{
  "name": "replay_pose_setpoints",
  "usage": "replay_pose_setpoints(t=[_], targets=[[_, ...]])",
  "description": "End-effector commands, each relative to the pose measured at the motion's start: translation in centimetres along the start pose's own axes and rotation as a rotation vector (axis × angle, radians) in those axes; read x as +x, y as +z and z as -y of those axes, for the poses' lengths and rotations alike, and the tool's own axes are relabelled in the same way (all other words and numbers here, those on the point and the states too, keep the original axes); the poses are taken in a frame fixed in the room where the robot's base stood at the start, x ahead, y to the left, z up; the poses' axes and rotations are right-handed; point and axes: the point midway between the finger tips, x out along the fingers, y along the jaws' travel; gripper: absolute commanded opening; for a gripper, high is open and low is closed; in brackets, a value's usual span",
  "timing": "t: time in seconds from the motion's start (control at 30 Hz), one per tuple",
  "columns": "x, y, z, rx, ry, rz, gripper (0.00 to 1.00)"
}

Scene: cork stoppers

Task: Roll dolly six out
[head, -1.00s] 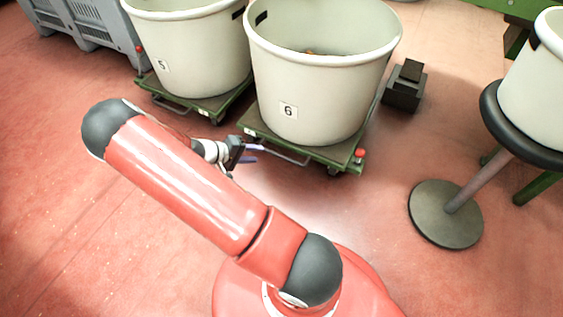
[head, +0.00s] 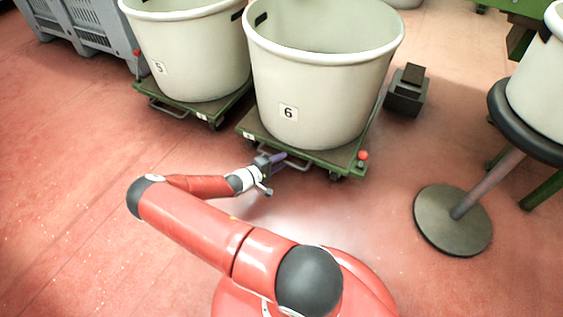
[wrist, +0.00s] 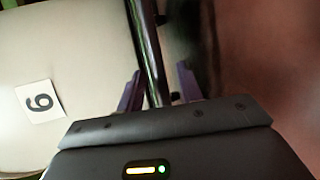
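Dolly six (head: 325,160) is a low green platform on casters. It carries a large cream tub (head: 320,90) labelled 6. A thin metal handle (head: 298,167) sticks out along the dolly's front edge. My gripper (head: 283,160) is at the left part of this handle, low in front of the dolly. In the wrist view its two purple fingers (wrist: 160,90) stand apart with a dark bar (wrist: 150,50) running between them, apparently the handle. They do not look closed on it. The 6 label (wrist: 40,101) shows at the left there.
Dolly five (head: 200,108) with its tub (head: 195,60) stands close on the left. A red knob (head: 363,155) sits at dolly six's right front corner. A dark block (head: 407,92) is on the floor at right, near a round-based stand (head: 452,220). The floor in front is mostly clear.

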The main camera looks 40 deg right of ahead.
Motion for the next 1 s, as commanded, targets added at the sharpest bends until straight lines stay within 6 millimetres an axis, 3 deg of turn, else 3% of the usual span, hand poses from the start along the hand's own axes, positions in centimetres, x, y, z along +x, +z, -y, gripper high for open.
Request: replay_pose_setpoints(t=[0.37,0.67,1.0], targets=[[1.08,0.00,-0.02,-0.001,0.000,0.000,0.36],[1.06,0.01,-0.01,-0.001,0.000,0.000,0.01],[0.91,0.07,0.01,-0.001,0.000,0.000,0.00]])
